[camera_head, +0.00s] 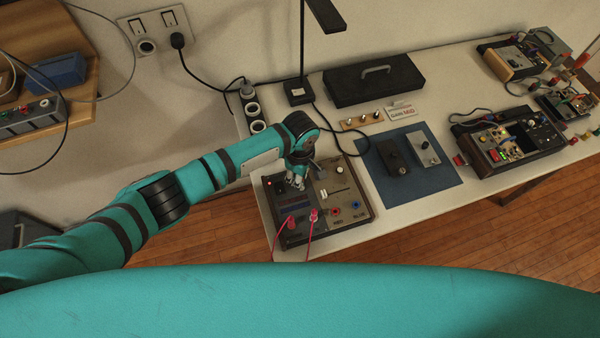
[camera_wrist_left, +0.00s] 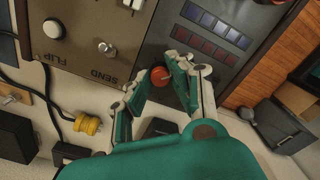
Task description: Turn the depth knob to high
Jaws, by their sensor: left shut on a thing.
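The synth case (camera_head: 345,208) lies at the near left end of the white table, with a dark panel on its left and a grey panel on its right. My left gripper (camera_head: 297,182) reaches down over its upper part. In the left wrist view my left gripper (camera_wrist_left: 160,86) is shut on a red round knob (camera_wrist_left: 159,76), with one finger on each side. A pale mark shows on the knob. No depth label or scale is readable, so I cannot tell its setting. My right gripper is in neither view.
Beside the knob are a toggle switch (camera_wrist_left: 107,47) marked SEND and a cream button (camera_wrist_left: 54,29). Red cables (camera_head: 308,232) hang from the case front. A lamp base (camera_head: 298,92) and black case (camera_head: 373,80) stand behind; a blue mat (camera_head: 440,185) lies right.

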